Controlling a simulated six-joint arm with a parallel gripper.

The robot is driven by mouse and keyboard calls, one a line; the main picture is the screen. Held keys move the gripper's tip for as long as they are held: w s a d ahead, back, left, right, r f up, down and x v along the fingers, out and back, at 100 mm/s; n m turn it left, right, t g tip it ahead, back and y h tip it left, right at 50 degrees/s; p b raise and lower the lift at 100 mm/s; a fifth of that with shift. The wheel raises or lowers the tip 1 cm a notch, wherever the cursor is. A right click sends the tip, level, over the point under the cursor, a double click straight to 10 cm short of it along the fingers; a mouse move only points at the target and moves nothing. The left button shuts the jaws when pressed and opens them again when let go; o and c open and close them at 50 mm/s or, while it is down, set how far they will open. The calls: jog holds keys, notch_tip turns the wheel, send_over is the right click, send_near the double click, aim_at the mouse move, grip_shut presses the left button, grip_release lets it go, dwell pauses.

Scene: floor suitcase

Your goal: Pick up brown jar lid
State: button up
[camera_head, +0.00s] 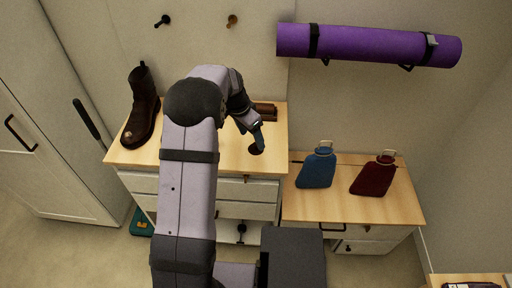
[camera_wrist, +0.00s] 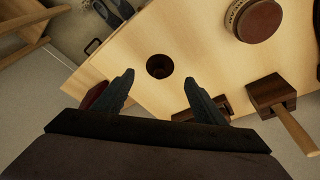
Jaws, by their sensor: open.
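A small, round, dark brown piece, which looks like the jar lid (camera_head: 256,149), lies on the light wood top of the drawer cabinet (camera_head: 228,152), near its right side. In the wrist view the lid (camera_wrist: 160,66) shows a darker round middle and lies just beyond the fingertips, roughly centred between them. My gripper (camera_head: 258,138) is above the lid in the head view. In the wrist view my gripper (camera_wrist: 159,80) has its two fingers spread apart with nothing between them. Whether the fingers touch the lid or the wood cannot be told.
A round container with a brown top (camera_wrist: 258,20) and a wooden mallet (camera_wrist: 270,94) lie near the lid. A brown boot (camera_head: 142,108) stands at the left. A blue bottle (camera_head: 317,167) and a dark red bottle (camera_head: 374,175) are on the lower cabinet.

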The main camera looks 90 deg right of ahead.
aim_at(255, 144)
jog(key=shift+p+x, duration=1.05)
jog(key=shift+x, duration=1.5)
jog(key=c, duration=1.1)
